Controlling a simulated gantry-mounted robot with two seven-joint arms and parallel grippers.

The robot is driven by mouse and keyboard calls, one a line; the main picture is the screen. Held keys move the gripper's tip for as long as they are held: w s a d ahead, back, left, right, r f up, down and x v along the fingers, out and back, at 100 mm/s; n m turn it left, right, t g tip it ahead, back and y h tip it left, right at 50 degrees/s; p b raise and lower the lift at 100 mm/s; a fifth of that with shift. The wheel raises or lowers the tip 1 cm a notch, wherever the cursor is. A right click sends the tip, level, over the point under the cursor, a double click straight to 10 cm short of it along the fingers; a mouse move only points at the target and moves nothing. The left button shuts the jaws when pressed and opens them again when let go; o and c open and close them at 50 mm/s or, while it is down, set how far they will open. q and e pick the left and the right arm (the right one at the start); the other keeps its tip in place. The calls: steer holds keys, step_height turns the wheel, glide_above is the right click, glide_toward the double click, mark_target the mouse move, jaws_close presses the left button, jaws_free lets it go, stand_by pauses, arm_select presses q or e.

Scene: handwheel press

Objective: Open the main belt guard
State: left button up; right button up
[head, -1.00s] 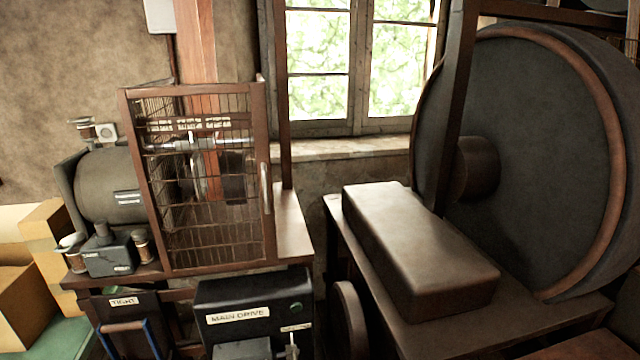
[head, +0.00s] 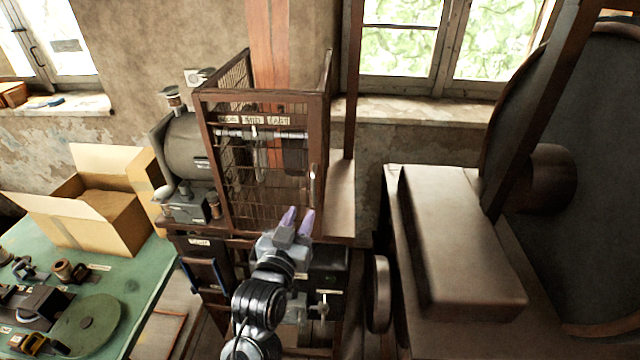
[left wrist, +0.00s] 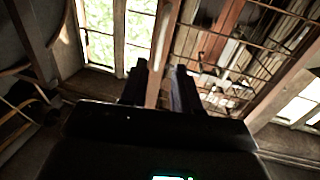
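The main belt guard (head: 316,140) is a brown-framed wire cage over the belt pulleys and shaft. Its front mesh panel looks shut, with a pale upright handle (head: 312,185) on the right-hand stile. My left gripper (head: 297,222) is in front of the panel's lower right part, just below the handle, with two purple fingertips apart. In the left wrist view my left gripper (left wrist: 159,80) is open. The guard's stile (left wrist: 166,50) and the pale handle (left wrist: 160,38) show beyond and between its fingers; I cannot see contact. My right gripper is not in view.
A dark main drive box (head: 328,258) sits below the guard. A grey motor (head: 188,145) stands left of it. A green bench (head: 140,285) with a cardboard box (head: 120,225) is at left. A bench with a brown block (head: 460,250) and a large wheel (head: 590,200) stand at right.

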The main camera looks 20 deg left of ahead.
mark_target(313, 192)
arm_select(q)
steer(key=w+p, duration=0.1)
steer(key=w, duration=0.9)
steer(key=shift+a+p, duration=0.2)
steer(key=shift+p, duration=0.15)
steer(key=shift+s, duration=0.1)
jaws_close()
